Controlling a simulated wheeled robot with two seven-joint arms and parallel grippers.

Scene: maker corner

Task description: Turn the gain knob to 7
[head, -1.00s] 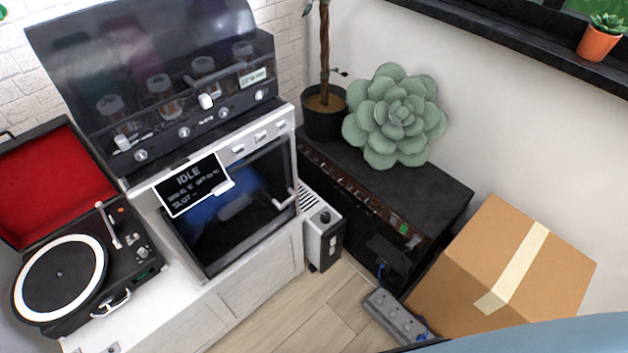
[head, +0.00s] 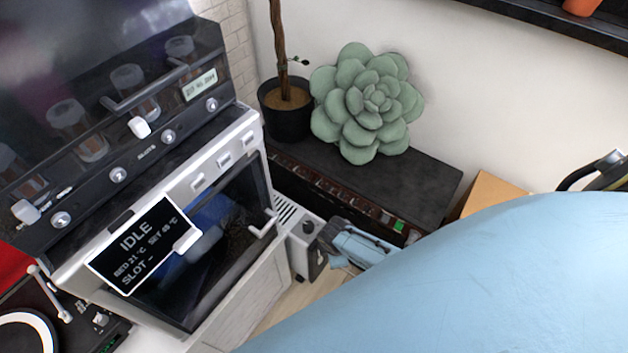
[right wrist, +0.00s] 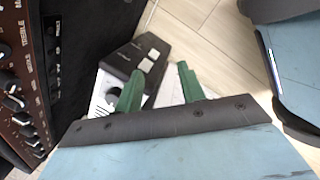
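The amplifier (head: 392,183) is a black box along the wall with a brown control panel, seen from above in the head view. In the right wrist view its brown panel (right wrist: 22,73) is at the left edge, with several dark knobs and white lettering, including "TREBLE". I cannot tell which knob is gain or read its setting. My right gripper (right wrist: 158,84) has two green fingers, apart and empty, to the right of the panel and not touching a knob. In the head view my right gripper (head: 345,246) is beside the amplifier's front, partly hidden by my arm. My left gripper is not in view.
A small white-and-black unit (head: 306,243) stands between the printer cabinet (head: 268,292) and the amplifier; it also shows behind my fingers in the right wrist view (right wrist: 144,54). A succulent (head: 368,105) sits on the amplifier. A cardboard box (head: 490,193) stands right of it.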

